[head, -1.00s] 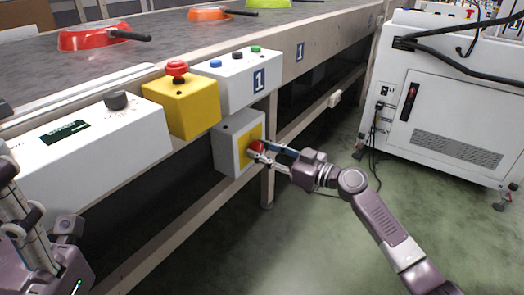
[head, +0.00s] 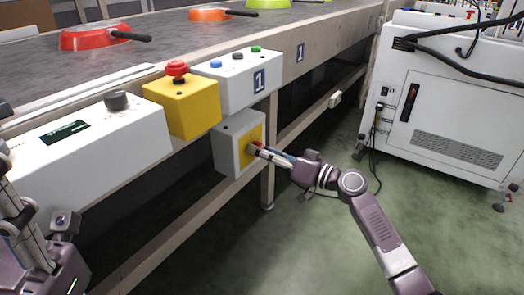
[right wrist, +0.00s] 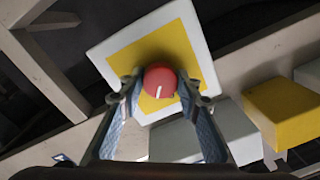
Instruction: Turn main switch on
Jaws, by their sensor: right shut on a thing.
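The main switch is a grey box (head: 226,155) with a yellow face (head: 246,157) and a red round knob, mounted below the conveyor's edge. My right gripper (head: 256,150) reaches it from the right and is shut on the knob, which it mostly hides in the head view. In the right wrist view the red knob (right wrist: 160,80) sits between the two fingertips, with a short white mark on it. The yellow face looks tilted there. My left gripper (head: 28,235) is at the lower left, away from the switch; its finger opening is unclear.
Above the switch are a yellow box with a red emergency button (head: 178,72) and a white button box (head: 238,80) labelled 1. A white panel with a dial (head: 117,100) is at left. Pans (head: 95,37) lie on the conveyor. A white cabinet (head: 450,100) stands right; floor between is clear.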

